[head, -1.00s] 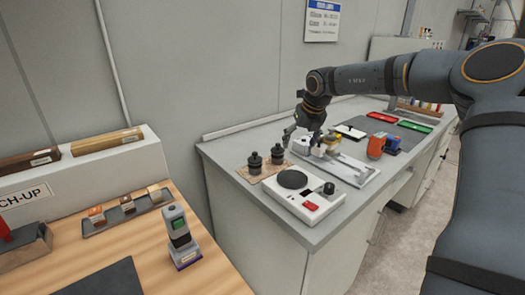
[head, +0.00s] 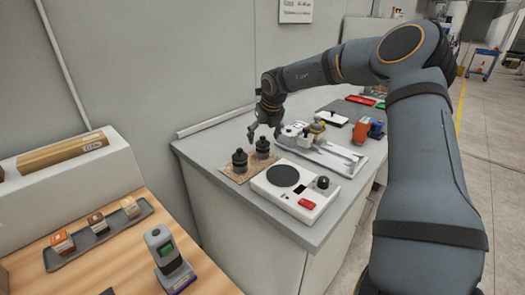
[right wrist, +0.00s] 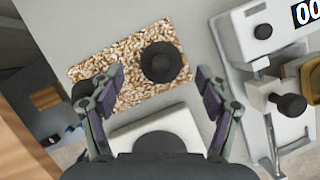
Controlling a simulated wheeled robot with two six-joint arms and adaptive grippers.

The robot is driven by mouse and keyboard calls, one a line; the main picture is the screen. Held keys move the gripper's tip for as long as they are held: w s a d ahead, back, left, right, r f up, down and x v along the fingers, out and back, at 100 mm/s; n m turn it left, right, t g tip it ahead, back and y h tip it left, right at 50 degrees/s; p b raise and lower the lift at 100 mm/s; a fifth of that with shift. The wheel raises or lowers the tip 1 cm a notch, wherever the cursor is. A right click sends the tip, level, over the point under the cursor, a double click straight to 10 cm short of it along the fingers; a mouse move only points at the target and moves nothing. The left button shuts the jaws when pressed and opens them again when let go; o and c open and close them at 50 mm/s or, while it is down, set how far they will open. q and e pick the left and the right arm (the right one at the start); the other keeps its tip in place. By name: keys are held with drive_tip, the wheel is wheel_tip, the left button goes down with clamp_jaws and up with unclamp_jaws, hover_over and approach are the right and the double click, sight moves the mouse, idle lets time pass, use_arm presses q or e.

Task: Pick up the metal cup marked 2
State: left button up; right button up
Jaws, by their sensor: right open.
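Two dark, stepped round pieces with narrower tops, the near one (head: 239,161) and the far one (head: 262,147), stand upright on a speckled cork mat (head: 232,175). They may be the metal cups; no number 2 is readable on either. My right gripper (head: 264,132) points down just above the far piece, open and empty. In the right wrist view its fingers (right wrist: 160,85) are spread, with one dark piece (right wrist: 162,62) ahead between them, apart from both. The other piece is mostly hidden behind the left-hand finger. My left gripper is not in view.
A white hotplate-like device (head: 310,207) with a dark disc stands in front of the mat. A white roller device (head: 338,158) is to the right. A wooden bench (head: 120,255) is at left.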

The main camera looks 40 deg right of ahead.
sight(263, 143)
drive_tip(key=x, duration=0.4)
drive_tip(key=shift+d+f+p, duration=0.1)
drive_tip(key=shift+f+p, duration=0.05)
drive_tip(key=shift+p, duration=0.25)
drive_tip(key=shift+w+d+f, duration=0.1)
drive_tip(key=shift+w+f, duration=0.05)
drive_tip(key=shift+f, duration=0.2)
drive_tip(key=shift+r, duration=0.15)
drive_tip(key=shift+c, duration=0.8)
drive_tip(key=c, duration=1.3)
drive_tip(key=shift+c, duration=0.2)
